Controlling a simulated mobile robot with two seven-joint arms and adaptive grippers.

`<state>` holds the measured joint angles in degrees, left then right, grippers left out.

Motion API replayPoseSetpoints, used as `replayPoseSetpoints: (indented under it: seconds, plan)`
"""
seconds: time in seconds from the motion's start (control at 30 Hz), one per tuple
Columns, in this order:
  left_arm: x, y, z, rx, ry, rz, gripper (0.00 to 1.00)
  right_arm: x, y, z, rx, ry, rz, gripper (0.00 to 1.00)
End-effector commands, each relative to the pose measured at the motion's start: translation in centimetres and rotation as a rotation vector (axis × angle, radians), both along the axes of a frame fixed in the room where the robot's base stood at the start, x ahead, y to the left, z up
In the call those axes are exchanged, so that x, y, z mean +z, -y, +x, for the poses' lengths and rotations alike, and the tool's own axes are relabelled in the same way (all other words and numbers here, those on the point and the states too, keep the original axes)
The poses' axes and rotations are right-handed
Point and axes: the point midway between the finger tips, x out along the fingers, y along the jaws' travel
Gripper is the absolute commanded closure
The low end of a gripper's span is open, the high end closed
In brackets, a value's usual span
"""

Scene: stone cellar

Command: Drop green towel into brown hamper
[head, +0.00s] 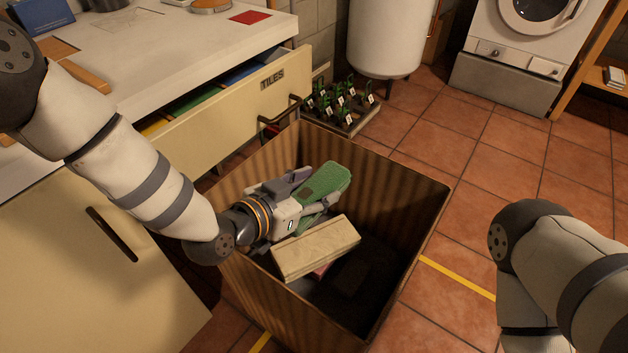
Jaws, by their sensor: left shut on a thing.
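The brown hamper (400,262) is a tall open box with striped inner walls, standing on the tiled floor in the middle of the head view. My left gripper (314,200) reaches over its left side and is shut on the green towel (326,182). The towel shows as a folded green piece over the hamper's opening. A pale wooden block (318,248) shows inside the hamper below the gripper, and a small red thing is partly hidden under it. The hamper's floor is dark. Of my right arm only links show at the right; its gripper is out of view.
A cream cabinet with an open drawer labelled TILES (225,108) stands left of the hamper. A tray of small potted plants (345,108) sits behind it. A white tank (390,35) and a washing machine (530,35) stand at the back. Floor right of the hamper is clear.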

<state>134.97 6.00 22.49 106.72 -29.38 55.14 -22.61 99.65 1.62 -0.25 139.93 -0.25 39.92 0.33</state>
Motion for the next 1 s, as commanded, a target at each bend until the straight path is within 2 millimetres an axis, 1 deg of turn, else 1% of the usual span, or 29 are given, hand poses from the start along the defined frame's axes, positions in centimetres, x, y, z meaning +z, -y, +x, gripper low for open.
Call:
replayPoseSetpoints:
  seconds: [0.03,0.27,0.3,0.37,0.4,0.67,0.77,0.87,1.0]
  plan:
    - [-0.7,0.0,0.0,0.0,-0.001,-0.001,0.8,-0.5,0.0,-0.2,0.0,-0.007,0.0,0.6]
    - [-0.4,0.0,0.1,0.0,0.004,-0.001,0.8,-0.4,0.0,-0.2,0.0,-0.005,0.0,0.6]
    - [-0.4,0.0,0.1,0.0,0.004,-0.001,0.44,-0.3,0.0,-0.2,0.0,-0.005,0.0,0.6]
    - [-0.4,0.0,0.1,0.0,0.004,0.0,0.3,-0.3,0.0,-0.2,0.0,-0.005,0.0,0.6]
    - [-0.4,0.0,0.1,0.0,0.004,0.0,0.27,-0.4,0.0,-0.2,0.0,-0.005,0.0,0.6]
    - [-0.5,0.0,0.0,0.0,0.002,-0.001,0.27,-0.4,0.0,-0.2,0.0,-0.005,0.0,0.6]
    - [-0.2,-0.5,-0.5,-0.001,0.001,0.001,0.27,-0.4,0.0,-0.1,0.0,-0.005,0.0,0.6]
    - [0.7,-1.8,-2.1,0.0,0.001,0.0,0.27,-0.4,0.0,-0.1,0.0,-0.005,0.0,0.6]
    - [2.3,-4.2,-4.8,0.001,0.001,0.0,0.27,-0.4,0.0,-0.2,0.0,-0.005,0.0,0.6]
